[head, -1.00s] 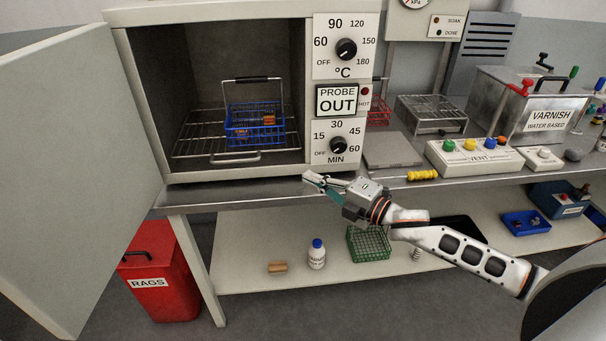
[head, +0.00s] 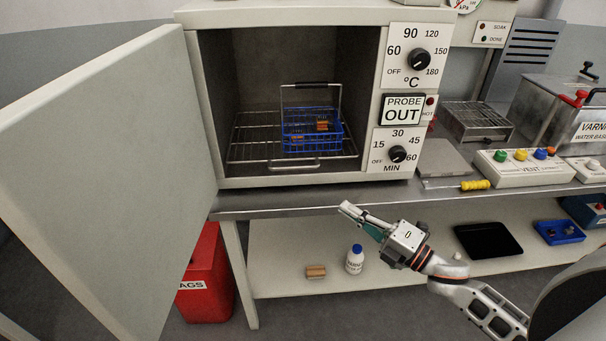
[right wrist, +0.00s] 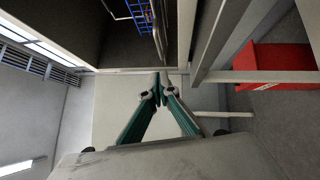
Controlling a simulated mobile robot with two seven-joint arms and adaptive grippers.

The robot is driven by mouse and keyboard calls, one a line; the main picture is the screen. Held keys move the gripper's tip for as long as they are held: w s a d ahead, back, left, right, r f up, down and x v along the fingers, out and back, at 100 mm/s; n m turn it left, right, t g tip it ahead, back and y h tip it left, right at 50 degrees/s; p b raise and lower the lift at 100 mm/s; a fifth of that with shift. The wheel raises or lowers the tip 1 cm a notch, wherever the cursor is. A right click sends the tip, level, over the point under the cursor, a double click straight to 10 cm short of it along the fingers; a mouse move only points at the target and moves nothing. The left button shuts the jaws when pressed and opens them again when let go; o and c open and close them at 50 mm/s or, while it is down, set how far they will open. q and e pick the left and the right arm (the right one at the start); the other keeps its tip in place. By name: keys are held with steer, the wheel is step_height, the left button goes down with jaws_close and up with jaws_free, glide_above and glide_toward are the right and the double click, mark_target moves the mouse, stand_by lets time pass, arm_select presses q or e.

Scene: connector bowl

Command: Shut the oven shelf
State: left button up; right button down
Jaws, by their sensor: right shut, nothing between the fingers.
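The oven (head: 300,95) stands on the bench with its door (head: 105,185) swung wide open to the left. Inside, the wire oven shelf (head: 247,140) has a front handle (head: 294,164) near the oven's front opening. A blue wire basket (head: 313,138) with a raised black-gripped handle and small brown parts sits on the shelf. My right gripper (head: 350,211) is shut and empty, below and in front of the bench edge, apart from the shelf. In the right wrist view its fingertips (right wrist: 163,76) meet, with the shelf and basket above them. My left gripper is not in view.
A yellow-handled tool (head: 475,185) lies on the bench right of the oven, near the vent button box (head: 520,168). The lower shelf holds a white bottle (head: 355,262) and a black tray (head: 488,240). A red rags bin (head: 208,275) stands behind the door.

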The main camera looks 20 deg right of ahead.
mark_target(319, 166)
steer(key=shift+w+d+p+x, duration=0.3)
steer(key=shift+d+x, duration=0.1)
steer(key=shift+x, duration=1.7)
steer(key=shift+w+d+p+x, duration=0.15)
steer(key=shift+d+p+x, duration=0.25)
steer(key=shift+x, duration=1.7)
steer(key=shift+w+d+p+x, duration=0.25)
steer(key=shift+d+x, duration=0.2)
steer(key=shift+x, duration=1.65)
steer(key=shift+r, duration=0.1)
steer(key=w+b, duration=0.1)
steer(key=w, duration=0.1)
steer(key=w+d+b, duration=0.1)
steer(key=w, duration=0.1)
steer(key=shift+w+d, duration=0.2)
steer(key=shift+w, duration=0.1)
steer(key=shift+w+d+r, duration=0.1)
steer(key=shift+d+r, duration=0.05)
